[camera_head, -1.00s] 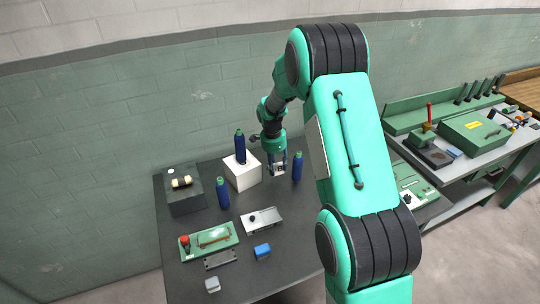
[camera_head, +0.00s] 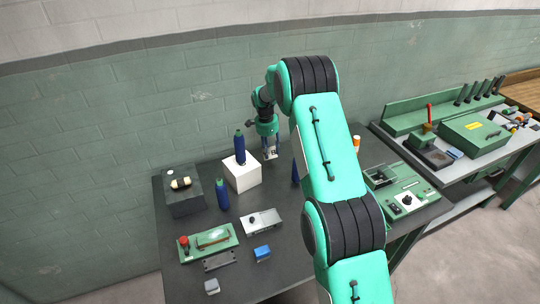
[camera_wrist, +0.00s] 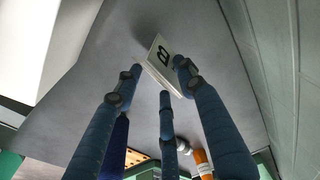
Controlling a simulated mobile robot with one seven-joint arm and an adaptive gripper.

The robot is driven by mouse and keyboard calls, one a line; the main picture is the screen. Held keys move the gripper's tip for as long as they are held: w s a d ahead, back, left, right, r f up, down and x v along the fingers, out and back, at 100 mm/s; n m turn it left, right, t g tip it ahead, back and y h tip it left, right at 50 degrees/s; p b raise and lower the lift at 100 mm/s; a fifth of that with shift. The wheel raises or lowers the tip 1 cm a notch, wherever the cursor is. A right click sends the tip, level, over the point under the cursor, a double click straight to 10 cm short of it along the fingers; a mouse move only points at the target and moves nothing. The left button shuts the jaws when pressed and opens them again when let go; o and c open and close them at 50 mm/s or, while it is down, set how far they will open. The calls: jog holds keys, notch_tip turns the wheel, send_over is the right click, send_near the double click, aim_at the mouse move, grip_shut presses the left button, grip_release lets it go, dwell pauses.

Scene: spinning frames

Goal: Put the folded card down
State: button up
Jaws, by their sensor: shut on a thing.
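My gripper (camera_head: 270,153) is over the back of the dark table (camera_head: 185,262), just right of the white block (camera_head: 243,175). In the wrist view its blue fingers (camera_wrist: 160,76) close around a small white folded card (camera_wrist: 155,62) with a black character on it, which looks like an 8 or a B. The card shows at the fingertips with grey tabletop behind it. I cannot tell whether its lower edge touches the table.
A blue bottle (camera_head: 240,148) stands on the white block and another (camera_head: 222,195) in front of it. A third (camera_head: 295,172) is partly hidden by my arm. A dark box (camera_head: 185,198) is at the left. An orange-and-white thing (camera_head: 357,142) and a green device (camera_head: 400,192) are at the right.

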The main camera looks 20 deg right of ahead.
aim_at(270, 153)
jog(key=shift+w+d, duration=0.1)
jog(key=shift+w, duration=0.4)
jog(key=shift+f, duration=1.75)
jog(key=shift+f+b, duration=0.1)
jog(key=shift+b, duration=0.2)
jog(key=o, duration=0.8)
jog(key=r, duration=0.4)
jog(key=a+r+p, duration=0.1)
jog(key=r, duration=0.7)
jog(key=shift+s+a, duration=0.15)
jog(key=shift+a, duration=0.1)
